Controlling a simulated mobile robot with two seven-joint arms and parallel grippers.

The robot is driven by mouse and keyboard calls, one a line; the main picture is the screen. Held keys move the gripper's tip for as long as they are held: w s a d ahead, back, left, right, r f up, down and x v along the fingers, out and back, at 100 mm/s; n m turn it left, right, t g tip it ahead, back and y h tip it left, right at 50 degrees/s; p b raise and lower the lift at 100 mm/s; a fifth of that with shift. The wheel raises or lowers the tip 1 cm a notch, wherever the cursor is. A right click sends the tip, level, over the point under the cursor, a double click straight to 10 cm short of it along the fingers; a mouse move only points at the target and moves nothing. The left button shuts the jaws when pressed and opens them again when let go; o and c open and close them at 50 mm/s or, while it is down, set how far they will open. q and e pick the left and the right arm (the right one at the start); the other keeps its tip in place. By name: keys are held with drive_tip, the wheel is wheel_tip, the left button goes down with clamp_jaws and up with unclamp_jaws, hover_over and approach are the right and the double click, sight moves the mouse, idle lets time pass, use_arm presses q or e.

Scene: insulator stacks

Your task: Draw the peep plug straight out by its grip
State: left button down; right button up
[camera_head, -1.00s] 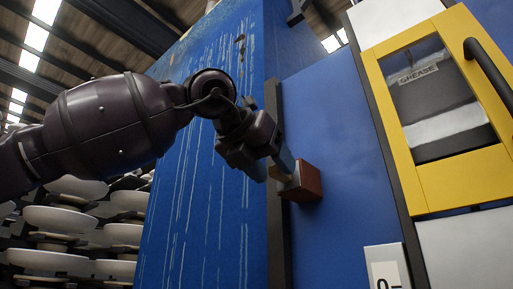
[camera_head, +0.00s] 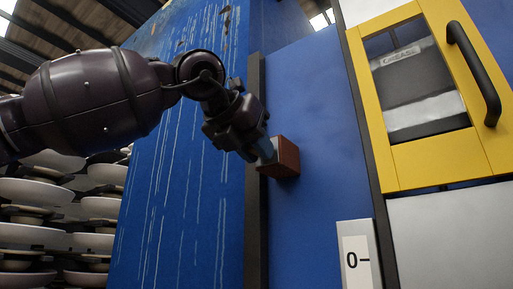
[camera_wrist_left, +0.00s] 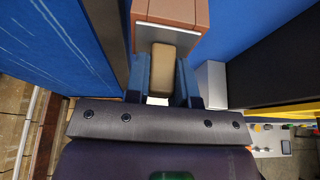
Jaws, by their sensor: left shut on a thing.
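A red-brown block (camera_head: 287,157) sits against the blue panel beside a dark upright strip. In the left wrist view the block (camera_wrist_left: 172,12) has a pale metal face, with the tan, rounded grip (camera_wrist_left: 162,64) of the peep plug in front of it. My left gripper (camera_head: 266,150) reaches the block from the left in the head view. In the left wrist view its two blue fingers (camera_wrist_left: 161,80) are shut on the grip, one on each side. The plug's inner part is hidden. My right gripper is not in view.
A yellow-framed window door (camera_head: 400,100) with a black handle (camera_head: 474,72) is at the right. Pale insulator stacks (camera_head: 45,190) fill the lower left. The blue panel (camera_head: 320,110) right of the block is clear.

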use_arm(q)
drive_tip(key=shift+s+a, duration=0.1)
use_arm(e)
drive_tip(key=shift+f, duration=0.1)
use_arm(q)
drive_tip(key=shift+s+a+b, duration=0.45)
drive_tip(key=shift+s+a, duration=0.05)
drive_tip(key=shift+s, duration=0.15)
drive_tip(key=shift+s+a, duration=0.25)
drive_tip(key=shift+s, duration=0.1)
drive_tip(key=s+a+b, duration=0.1)
drive_tip(key=s+a, duration=0.3)
drive_tip(key=s, duration=0.1)
drive_tip(key=shift+s+b, duration=0.3)
drive_tip(key=shift+s, duration=0.1)
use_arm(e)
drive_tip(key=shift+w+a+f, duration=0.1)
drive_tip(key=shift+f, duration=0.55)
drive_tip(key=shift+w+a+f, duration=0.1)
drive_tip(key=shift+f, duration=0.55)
use_arm(q)
drive_tip(key=shift+a, duration=0.1)
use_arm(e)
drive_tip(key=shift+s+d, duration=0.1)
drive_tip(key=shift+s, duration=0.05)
